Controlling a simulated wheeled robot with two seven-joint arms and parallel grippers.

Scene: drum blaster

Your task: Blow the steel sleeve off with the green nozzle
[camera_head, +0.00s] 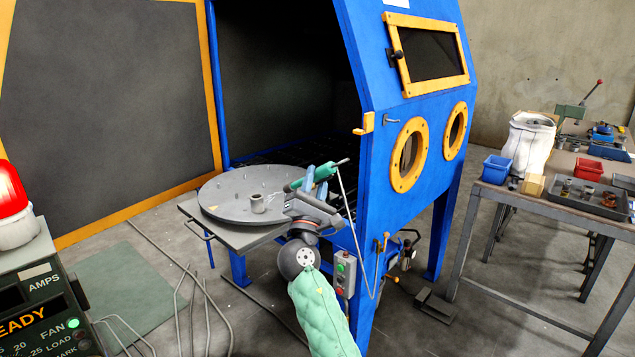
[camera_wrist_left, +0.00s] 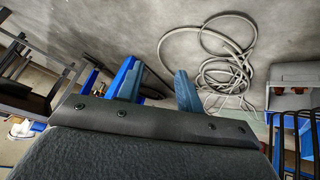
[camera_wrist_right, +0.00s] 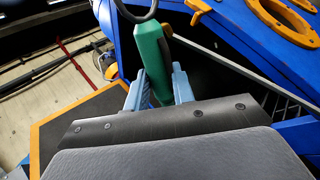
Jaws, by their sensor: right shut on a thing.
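The green nozzle (camera_head: 328,170) is held in my right gripper (camera_head: 314,183), beside the blue cabinet's opening. In the right wrist view the green body of the nozzle (camera_wrist_right: 152,60) stands between the two light-blue fingers (camera_wrist_right: 160,88). The nozzle's tip points left, over the turntable's right part.
The blue cabinet (camera_head: 372,130) stands right of the turntable with its dark door (camera_head: 105,110) open. A thin hose hangs from the nozzle along its side. A control box (camera_head: 345,272) is fixed below. A workbench (camera_head: 500,190) with bins stands at right. Loose hose (camera_wrist_left: 225,75) lies coiled on the floor.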

